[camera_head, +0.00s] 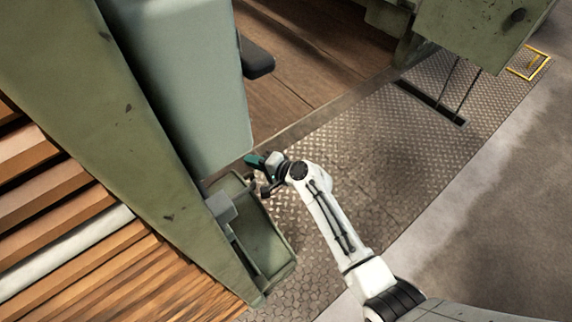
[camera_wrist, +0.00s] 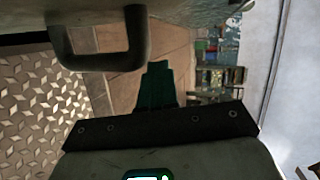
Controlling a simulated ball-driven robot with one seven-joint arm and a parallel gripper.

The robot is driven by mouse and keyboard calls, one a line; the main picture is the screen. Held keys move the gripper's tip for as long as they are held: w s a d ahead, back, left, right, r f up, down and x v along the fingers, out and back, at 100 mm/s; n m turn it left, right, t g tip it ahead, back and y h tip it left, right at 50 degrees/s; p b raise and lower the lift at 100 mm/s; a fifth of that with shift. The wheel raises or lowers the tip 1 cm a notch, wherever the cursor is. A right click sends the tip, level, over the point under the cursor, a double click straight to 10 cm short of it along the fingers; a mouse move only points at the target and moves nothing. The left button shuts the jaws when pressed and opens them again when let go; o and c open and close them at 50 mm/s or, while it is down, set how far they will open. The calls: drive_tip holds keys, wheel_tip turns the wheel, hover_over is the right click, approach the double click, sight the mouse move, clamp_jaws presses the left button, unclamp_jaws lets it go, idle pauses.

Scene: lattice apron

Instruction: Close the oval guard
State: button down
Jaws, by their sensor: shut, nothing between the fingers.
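I take the large grey-green panel with rounded corners (camera_head: 190,85) to be the oval guard, though its outline is partly cut off. It stands out from the olive machine frame, and a dark handle (camera_head: 257,60) juts from its right edge in the head view. In the wrist view a dark loop handle (camera_wrist: 135,55) hangs under a grey-green surface at the top. My gripper (camera_head: 254,160) is shut and empty at the panel's lower right corner; contact cannot be told. Its teal fingers (camera_wrist: 157,88) point up the middle of the wrist view, below and right of the loop handle.
An open olive housing (camera_head: 262,240) with a curved wall lies just below my gripper. The olive frame (camera_head: 110,130) and wooden slats (camera_head: 45,195) fill the left. Another green machine (camera_head: 480,30) stands at upper right. The tread-plate floor (camera_head: 390,150) to the right is mostly clear.

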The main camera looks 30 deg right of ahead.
drive_tip(key=w+d+r+p, duration=0.1)
drive_tip(key=w+d+r, duration=0.1)
drive_tip(key=d, duration=1)
drive_tip(key=shift+r+p, duration=0.3)
drive_tip(key=shift+r, duration=0.25)
drive_tip(key=s+a+f+n+g+h, duration=0.1)
drive_tip(key=s+a+f+n+g, duration=0.2)
drive_tip(key=s, duration=0.6)
drive_tip(key=s+a+f+n+g, duration=0.2)
drive_tip(key=s+n+g, duration=0.15)
drive_tip(key=s, duration=0.55)
drive_tip(key=s+d+r+n+g+h, duration=0.3)
drive_tip(key=s, duration=0.8)
drive_tip(key=s+d+r+n+g+h, duration=0.2)
drive_tip(key=s+r+h, duration=0.1)
drive_tip(key=s, duration=0.8)
wheel_tip(320, 180, up, 37)
drive_tip(key=s+p, duration=0.1)
drive_tip(key=p, duration=3.5)
drive_tip(key=shift+s+d, duration=0.2)
drive_tip(key=shift+d, duration=0.1)
